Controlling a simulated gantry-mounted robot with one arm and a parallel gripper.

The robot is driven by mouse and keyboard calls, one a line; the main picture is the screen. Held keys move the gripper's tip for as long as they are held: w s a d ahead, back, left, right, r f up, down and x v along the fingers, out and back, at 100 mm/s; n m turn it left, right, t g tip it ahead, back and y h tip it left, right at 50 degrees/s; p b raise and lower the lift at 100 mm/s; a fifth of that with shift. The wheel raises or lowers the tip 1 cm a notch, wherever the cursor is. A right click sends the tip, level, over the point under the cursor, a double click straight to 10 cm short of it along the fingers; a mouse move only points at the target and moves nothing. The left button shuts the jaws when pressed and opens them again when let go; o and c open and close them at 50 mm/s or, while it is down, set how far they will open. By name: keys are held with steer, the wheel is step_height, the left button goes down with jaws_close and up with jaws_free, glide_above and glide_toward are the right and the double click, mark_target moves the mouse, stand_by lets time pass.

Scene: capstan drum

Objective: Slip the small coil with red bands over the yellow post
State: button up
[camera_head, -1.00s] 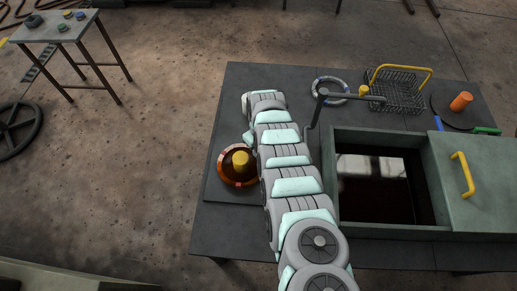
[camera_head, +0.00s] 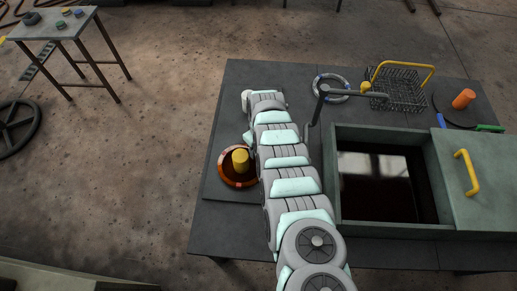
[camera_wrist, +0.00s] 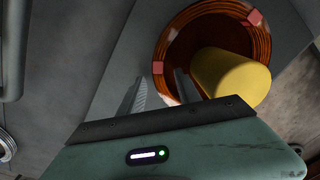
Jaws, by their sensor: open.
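The small copper-orange coil with red bands (camera_head: 224,178) lies around the yellow post (camera_head: 240,161), on a dark plate at the left of the bench. In the wrist view the coil (camera_wrist: 164,51) rings the foot of the post (camera_wrist: 232,78), with dark room between them. My gripper (camera_wrist: 161,88) is open. One finger appears outside the coil's wall and the other inside, by the post. I cannot tell whether either finger touches the coil. In the head view my arm hides the gripper and part of the coil's right side.
A pale coil with blue bands (camera_head: 317,82) lies at the back of the bench. A wire basket (camera_head: 398,92), an orange cylinder (camera_head: 463,98) and a bent grey bar (camera_head: 345,91) stand there too. An open tank (camera_head: 385,232) fills the right.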

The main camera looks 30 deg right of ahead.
step_height(320, 180, up, 11)
steer(key=p, duration=0.6)
steer(key=shift+d+p, duration=0.25)
steer(key=shift+p, duration=0.15)
steer(key=shift+f, duration=0.1)
